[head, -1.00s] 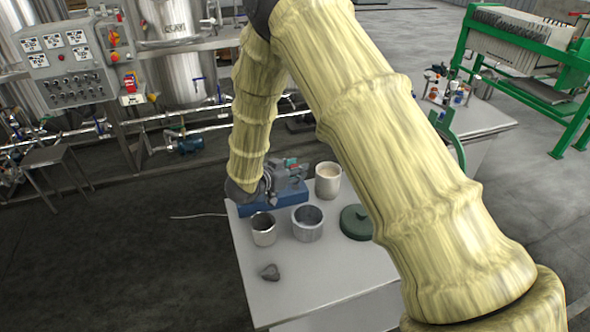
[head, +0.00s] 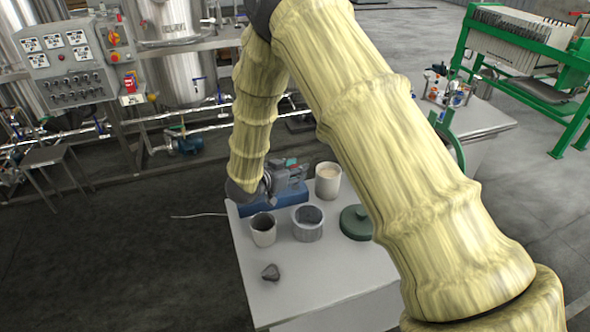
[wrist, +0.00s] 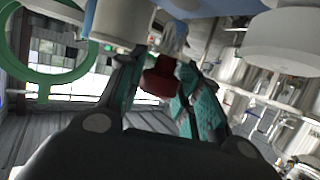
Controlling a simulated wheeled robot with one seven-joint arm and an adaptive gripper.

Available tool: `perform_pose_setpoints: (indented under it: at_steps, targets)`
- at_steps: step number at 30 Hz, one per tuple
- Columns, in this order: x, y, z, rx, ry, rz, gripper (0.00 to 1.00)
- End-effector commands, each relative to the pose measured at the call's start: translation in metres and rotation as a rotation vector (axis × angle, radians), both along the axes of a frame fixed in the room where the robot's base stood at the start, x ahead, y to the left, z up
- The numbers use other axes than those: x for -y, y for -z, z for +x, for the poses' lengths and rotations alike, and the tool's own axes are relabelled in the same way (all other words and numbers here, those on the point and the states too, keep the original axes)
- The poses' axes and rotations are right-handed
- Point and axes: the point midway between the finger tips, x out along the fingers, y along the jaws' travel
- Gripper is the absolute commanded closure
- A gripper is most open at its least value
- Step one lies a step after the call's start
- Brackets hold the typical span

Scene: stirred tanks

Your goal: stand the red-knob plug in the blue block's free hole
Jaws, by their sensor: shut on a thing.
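My gripper (wrist: 157,82) is shut on the red knob (wrist: 158,76) of the plug, between its teal finger pads in the wrist view. A pale grey body (wrist: 173,42) shows beyond the knob, towards the blue block (wrist: 222,10) at the top edge. I cannot tell whether the plug is in a hole or just short of it. In the head view my gripper (head: 288,172) is low over the blue block (head: 293,200) at the table's far left corner. The plug and the free hole are hidden there by my arm and gripper.
On the grey table (head: 310,280) stand a pale cup (head: 263,230), a grey pot (head: 308,225) and a cream-filled cup (head: 328,181) close to the block. A dark green lid-like disc (head: 355,223) and a grey stone-like lump (head: 270,272) lie nearer. The table's front is clear.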

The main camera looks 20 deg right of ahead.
Motion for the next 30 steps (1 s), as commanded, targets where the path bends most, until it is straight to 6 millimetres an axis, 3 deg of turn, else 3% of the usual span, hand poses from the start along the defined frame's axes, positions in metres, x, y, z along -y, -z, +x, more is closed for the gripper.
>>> perform_pose_setpoints:
  at_steps: [30]
  targets:
    - [0.000, 0.013, 0.000, 0.000, 0.000, 0.000, 0.95]
